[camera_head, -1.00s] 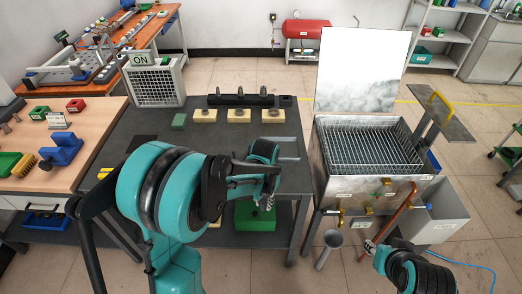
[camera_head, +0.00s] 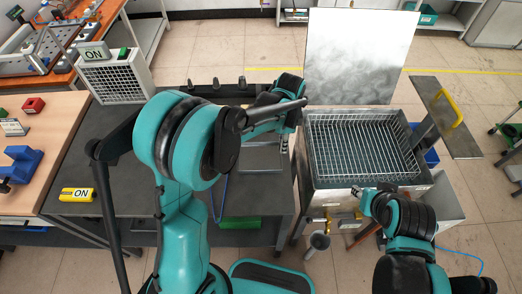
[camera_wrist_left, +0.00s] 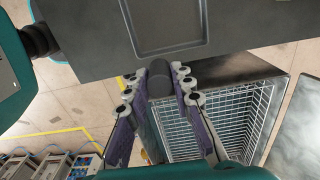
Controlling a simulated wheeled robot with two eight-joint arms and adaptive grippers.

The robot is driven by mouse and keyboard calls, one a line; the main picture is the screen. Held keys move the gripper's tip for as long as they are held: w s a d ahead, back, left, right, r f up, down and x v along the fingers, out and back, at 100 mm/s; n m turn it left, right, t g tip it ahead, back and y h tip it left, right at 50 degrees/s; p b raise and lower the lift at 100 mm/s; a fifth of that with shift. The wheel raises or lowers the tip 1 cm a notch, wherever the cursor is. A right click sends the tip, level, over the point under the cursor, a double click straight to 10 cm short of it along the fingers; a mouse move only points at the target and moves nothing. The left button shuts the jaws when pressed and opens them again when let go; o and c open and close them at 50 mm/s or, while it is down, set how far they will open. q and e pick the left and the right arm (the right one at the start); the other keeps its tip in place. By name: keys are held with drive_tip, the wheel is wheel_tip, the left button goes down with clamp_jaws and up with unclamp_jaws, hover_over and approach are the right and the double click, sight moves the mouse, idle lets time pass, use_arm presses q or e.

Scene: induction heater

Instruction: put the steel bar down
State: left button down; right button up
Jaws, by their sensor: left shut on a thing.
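The steel bar (camera_wrist_left: 159,78) is a dark, round-ended cylinder between the two purple-padded fingers of my left gripper in the left wrist view. My left gripper (camera_wrist_left: 163,85) is shut on it. In that view the bar's end shows just below the edge of the shallow grey tray (camera_wrist_left: 168,38); I cannot tell the height between them. In the head view my left gripper (camera_head: 284,146) points down near the right edge of the dark table (camera_head: 130,190), beside the tray (camera_head: 262,157). The bar is not clear there. My right gripper (camera_head: 360,190) is at the front of the metal tank; its fingers are too small to judge.
The metal tank with a wire basket (camera_head: 360,145) and raised lid (camera_head: 350,55) stands right of the table. A fan box (camera_head: 115,80) stands at the back left.

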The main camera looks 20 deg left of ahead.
use_arm(q)
drive_tip(key=a+f, duration=0.1)
drive_tip(key=a, duration=0.1)
drive_tip(key=a+f+b, duration=0.1)
drive_tip(key=a+f, duration=0.1)
drive_tip(key=a, duration=0.1)
drive_tip(key=a+f, duration=0.2)
drive_tip(key=a, duration=0.1)
drive_tip(key=shift+a+f+b, duration=0.1)
drive_tip(key=shift+a+b, duration=0.1)
drive_tip(key=shift+b, duration=0.1)
drive_tip(key=shift+f+b, duration=0.6)
drive_tip(key=shift+f, duration=1.3)
drive_tip(key=shift+f, duration=0.15)
drive_tip(key=c, duration=1.3)
unclamp_jaws()
